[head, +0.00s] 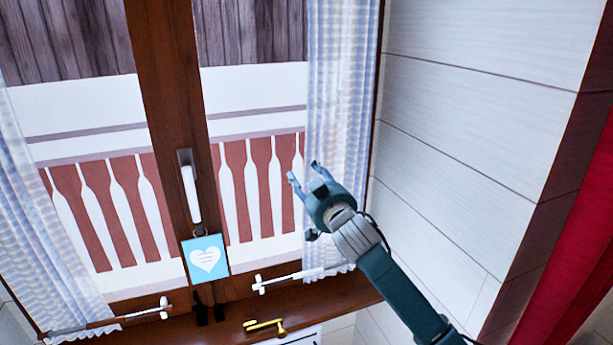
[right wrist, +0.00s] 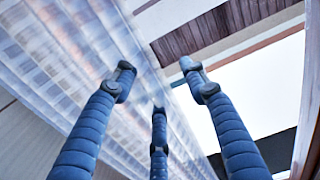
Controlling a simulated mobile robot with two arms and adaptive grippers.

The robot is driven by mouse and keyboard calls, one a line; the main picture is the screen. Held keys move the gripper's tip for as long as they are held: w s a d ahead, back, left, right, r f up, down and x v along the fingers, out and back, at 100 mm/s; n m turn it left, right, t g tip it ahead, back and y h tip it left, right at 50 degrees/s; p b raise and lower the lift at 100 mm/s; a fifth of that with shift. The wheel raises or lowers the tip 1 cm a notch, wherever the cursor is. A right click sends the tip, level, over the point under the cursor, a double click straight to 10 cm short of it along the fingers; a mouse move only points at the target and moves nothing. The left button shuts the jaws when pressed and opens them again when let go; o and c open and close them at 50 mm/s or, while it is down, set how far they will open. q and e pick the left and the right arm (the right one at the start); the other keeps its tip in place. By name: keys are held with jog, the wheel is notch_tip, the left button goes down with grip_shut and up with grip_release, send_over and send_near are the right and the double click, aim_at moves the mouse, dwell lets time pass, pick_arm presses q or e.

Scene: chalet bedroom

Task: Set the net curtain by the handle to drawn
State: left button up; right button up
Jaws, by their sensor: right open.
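A sheer white net curtain (head: 340,100) hangs gathered at the right side of the window. A second net curtain panel (head: 40,220) hangs at the left side. A white window handle (head: 190,190) is on the brown middle post. My right gripper (head: 303,175) is open and empty, in front of the lower part of the right curtain near its inner edge. In the right wrist view, its spread fingers (right wrist: 157,82) have the curtain (right wrist: 60,60) behind them at the left and nothing between them. Whether a finger touches the cloth I cannot tell. My left gripper is out of view.
A blue card with a white heart (head: 207,259) hangs below the handle. White rods (head: 295,277) lie near the sill, by each curtain's bottom. A yellow object (head: 264,326) is below. A plank wall (head: 460,130) and red cloth (head: 575,240) are at the right.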

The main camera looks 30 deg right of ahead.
grip_shut()
jog(key=w+a, duration=0.1)
jog(key=a, duration=0.4)
jog(key=w+a, duration=0.1)
jog(key=a, duration=0.4)
jog(key=w+a+b, duration=0.1)
jog(key=a, duration=0.4)
jog(key=shift+w+a, duration=0.35)
grip_release()
jog(key=v, duration=1.2)
